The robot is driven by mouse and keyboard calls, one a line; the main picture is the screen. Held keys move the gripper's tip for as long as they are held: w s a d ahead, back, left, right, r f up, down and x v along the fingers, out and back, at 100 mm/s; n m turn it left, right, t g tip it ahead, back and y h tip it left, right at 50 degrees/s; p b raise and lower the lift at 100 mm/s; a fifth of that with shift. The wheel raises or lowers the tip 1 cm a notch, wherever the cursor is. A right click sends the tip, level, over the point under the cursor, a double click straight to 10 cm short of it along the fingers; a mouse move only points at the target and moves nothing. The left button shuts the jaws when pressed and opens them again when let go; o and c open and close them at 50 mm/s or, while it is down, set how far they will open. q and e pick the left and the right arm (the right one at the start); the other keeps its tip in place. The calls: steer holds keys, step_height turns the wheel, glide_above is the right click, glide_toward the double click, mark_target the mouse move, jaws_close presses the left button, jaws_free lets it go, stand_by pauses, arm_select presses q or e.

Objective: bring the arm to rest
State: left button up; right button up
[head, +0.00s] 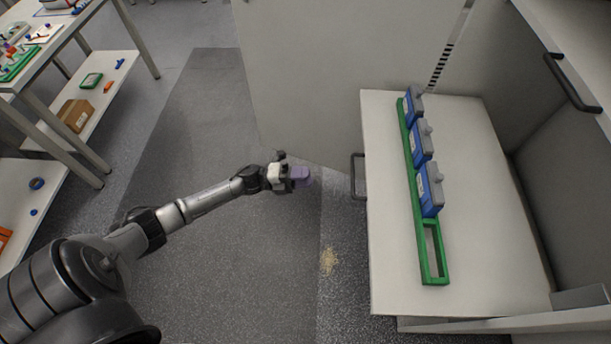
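My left arm (205,200) reaches in from the lower left, stretched over the open floor. My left gripper (300,177) hangs in free space left of the white drawer or shelf, clear of it. A purple patch shows at its fingertips; I cannot tell whether it is part of the fingers or something between them. The finger gap is too small to make out. My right gripper is not in view.
A white pull-out surface (480,235) carries a green rack (433,280) with three blue-and-grey blocks (431,188) and an empty slot at the near end. Its dark handle (357,178) sticks out towards my gripper. A white table (60,35) stands upper left.

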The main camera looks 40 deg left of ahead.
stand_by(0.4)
arm_select(q)
steer(key=w+a+f+n+g+y, duration=0.1)
steer(key=w+a+n+y, duration=0.3)
steer(key=n+y, duration=0.5)
steer(key=w+a+f+n+y, duration=0.1)
steer(key=a+n+y, duration=0.4)
steer(key=n+y, duration=0.4)
steer(key=s+d+r+n+g+h+p, duration=0.1)
steer(key=s+d+r+n+g+p, duration=0.2)
steer(key=s+d, duration=0.55)
steer(key=s+d+r+n+g+h+p, duration=0.1)
steer(key=s+d+r+n+g+p, duration=0.25)
steer(key=s, duration=0.85)
steer(key=s+d+r+n+g+h+p, duration=0.1)
steer(key=s+d+r+g+p, duration=0.2)
steer(key=s+d, duration=0.65)
step_height(320, 180, up, 37)
steer(key=a+p, duration=0.1)
steer(key=p, duration=3.6)
steer(key=shift+s+f, duration=0.2)
